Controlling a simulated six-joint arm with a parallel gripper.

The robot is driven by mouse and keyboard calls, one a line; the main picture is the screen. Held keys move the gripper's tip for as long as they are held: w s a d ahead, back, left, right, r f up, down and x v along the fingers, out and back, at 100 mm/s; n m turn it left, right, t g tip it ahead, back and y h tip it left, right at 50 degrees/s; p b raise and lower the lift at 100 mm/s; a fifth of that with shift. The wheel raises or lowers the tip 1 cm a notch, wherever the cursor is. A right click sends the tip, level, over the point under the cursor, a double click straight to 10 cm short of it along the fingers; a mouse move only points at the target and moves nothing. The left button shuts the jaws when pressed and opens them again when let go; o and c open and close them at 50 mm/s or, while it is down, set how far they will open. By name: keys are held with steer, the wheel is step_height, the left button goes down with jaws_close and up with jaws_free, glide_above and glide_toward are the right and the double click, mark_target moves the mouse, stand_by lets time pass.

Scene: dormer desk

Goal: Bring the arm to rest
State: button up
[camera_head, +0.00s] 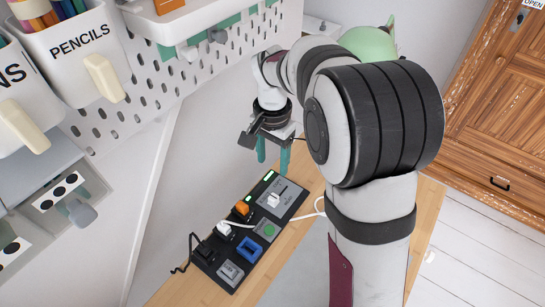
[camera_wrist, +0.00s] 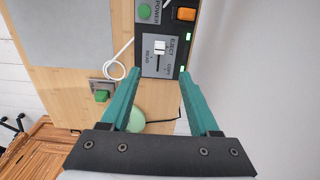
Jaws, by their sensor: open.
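My gripper (camera_head: 272,154) hangs above the far end of the control panel on the desk. In the wrist view my gripper (camera_wrist: 160,82) shows two teal fingers spread apart with nothing between them. The dark control panel (camera_head: 288,200) lies on the wooden desk (camera_head: 305,178) and carries a white slider, an orange switch, a green button, a blue rocker and a grey switch. In the wrist view the panel (camera_wrist: 150,66) shows its slider end, with the labels EJECT and POWER, beyond the fingertips. My arm hides part of the desk.
A white pegboard (camera_head: 150,75) with a pencil bin (camera_head: 85,45) stands at the left. A white cable (camera_head: 312,208) runs beside the panel. A pale green round object (camera_head: 368,42) shows behind my arm. A wooden cabinet (camera_head: 510,110) stands at the right.

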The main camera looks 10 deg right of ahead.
steer(key=shift+r, duration=0.15)
steer(key=s+r+n+y, duration=0.1)
steer(key=s, duration=1.2)
steer(key=s+r+n, duration=0.2)
steer(key=s, duration=1.2)
steer(key=shift+a+r+y, duration=0.25)
steer(key=shift+r+y, duration=0.05)
steer(key=shift+y, duration=0.1)
stand_by(0.6)
